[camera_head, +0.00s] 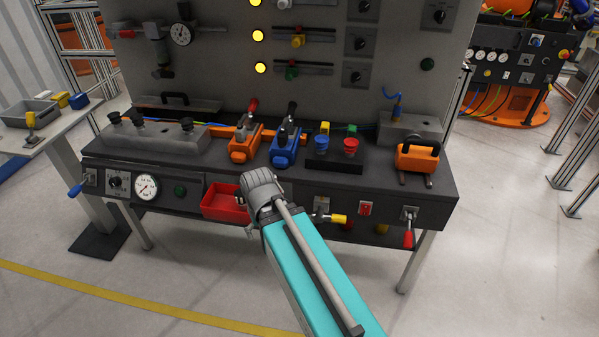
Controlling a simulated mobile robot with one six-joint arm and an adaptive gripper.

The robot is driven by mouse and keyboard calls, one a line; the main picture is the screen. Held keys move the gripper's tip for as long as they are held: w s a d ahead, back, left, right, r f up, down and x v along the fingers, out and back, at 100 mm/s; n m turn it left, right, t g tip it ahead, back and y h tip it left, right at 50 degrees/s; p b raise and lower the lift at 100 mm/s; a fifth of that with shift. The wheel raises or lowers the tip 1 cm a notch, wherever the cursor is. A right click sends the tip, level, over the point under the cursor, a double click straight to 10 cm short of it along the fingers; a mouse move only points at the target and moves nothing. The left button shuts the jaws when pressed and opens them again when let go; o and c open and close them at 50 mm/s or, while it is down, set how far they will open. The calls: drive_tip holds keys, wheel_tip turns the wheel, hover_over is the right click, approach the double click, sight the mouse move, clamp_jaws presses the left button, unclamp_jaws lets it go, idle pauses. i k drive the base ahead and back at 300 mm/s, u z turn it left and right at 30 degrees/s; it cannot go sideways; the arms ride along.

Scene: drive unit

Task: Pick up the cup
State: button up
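Two small cup-like pieces, one blue (321,145) and one red (351,146), stand side by side on a black block on the bench, right of centre. They are small, and I cannot tell for certain which is the cup. My gripper (251,231) is mostly hidden behind my own grey wrist and turquoise arm link, in front of the bench's front edge. It is apart from both pieces, lower and to their left. I cannot see whether its fingers are open or shut.
An orange clamp-like tool (244,143) and a blue one (286,147) stand left of the cup-like pieces. An orange handled block (417,157) is to the right. A red bin (222,203) hangs at the bench front, beside my wrist. A grey panel (225,70) rises behind.

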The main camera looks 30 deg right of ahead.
sight(321, 141)
drive_tip(key=z, duration=0.05)
drive_tip(key=k, duration=0.85)
drive_tip(key=z, duration=0.55)
drive_tip(key=i, duration=1)
